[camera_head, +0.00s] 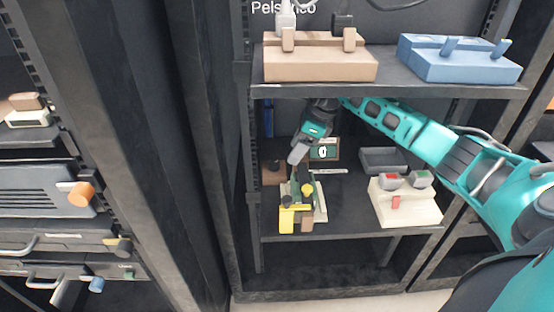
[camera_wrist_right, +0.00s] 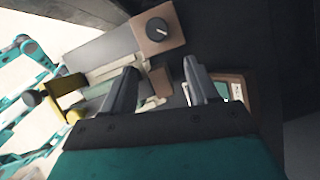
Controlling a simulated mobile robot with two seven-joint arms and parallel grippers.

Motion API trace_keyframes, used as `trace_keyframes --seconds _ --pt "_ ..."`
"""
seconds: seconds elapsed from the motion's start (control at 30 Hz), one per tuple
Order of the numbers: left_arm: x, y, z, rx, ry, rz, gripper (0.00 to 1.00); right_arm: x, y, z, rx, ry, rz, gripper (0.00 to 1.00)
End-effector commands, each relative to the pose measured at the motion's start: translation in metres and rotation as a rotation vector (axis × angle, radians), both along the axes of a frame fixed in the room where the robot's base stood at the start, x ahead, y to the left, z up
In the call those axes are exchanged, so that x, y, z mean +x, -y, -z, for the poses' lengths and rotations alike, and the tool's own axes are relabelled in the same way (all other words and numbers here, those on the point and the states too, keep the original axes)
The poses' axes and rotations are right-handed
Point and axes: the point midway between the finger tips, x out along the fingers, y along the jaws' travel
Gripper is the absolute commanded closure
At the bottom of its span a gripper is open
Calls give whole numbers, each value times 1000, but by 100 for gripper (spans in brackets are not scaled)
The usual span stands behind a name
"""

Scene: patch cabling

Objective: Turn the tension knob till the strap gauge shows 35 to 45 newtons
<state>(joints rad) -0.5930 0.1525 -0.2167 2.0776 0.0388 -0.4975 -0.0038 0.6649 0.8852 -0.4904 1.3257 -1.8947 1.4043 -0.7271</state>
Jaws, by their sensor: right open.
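My right gripper (camera_head: 297,158) reaches in over the lower shelf; its jaws are apart and nothing is between them in the right wrist view (camera_wrist_right: 160,75). A dark round knob with a white pointer line (camera_wrist_right: 158,30) sits on a brown block (camera_wrist_right: 165,48), beyond the fingertips and apart from them. In the head view the brown block (camera_head: 273,175) is just left of the gripper. A gauge with a green face (camera_head: 323,152) stands behind the gripper; its reading is too small to tell. In the wrist view a finger partly hides the gauge (camera_wrist_right: 236,87). My left gripper is not in view.
A pale fixture with yellow parts (camera_head: 288,212) stands at the shelf front. A cream box with red and green buttons (camera_head: 405,206) and a grey tray (camera_head: 383,160) are to the right. The upper shelf holds a tan block (camera_head: 318,66) and a blue block (camera_head: 460,65).

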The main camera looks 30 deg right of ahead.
Motion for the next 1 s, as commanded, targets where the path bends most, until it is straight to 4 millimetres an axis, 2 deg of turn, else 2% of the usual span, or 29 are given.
trace_keyframes --seconds 0.03,0.13,0.17,0.2,0.4,0.83,1.0 --pt "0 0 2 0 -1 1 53 9 -11 1 5 3 -2 41" --pt "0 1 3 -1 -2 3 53 24 -26 0 4 3 -2 41" --pt "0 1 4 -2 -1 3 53 25 -28 6 3 -2 0 41" --pt "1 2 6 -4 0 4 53 25 -29 16 3 -4 1 41" --pt "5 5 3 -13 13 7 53 32 -35 39 1 -1 1 41" --pt "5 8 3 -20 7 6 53 35 -37 46 0 0 1 41" --pt "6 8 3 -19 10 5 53 35 -37 46 0 0 1 57"
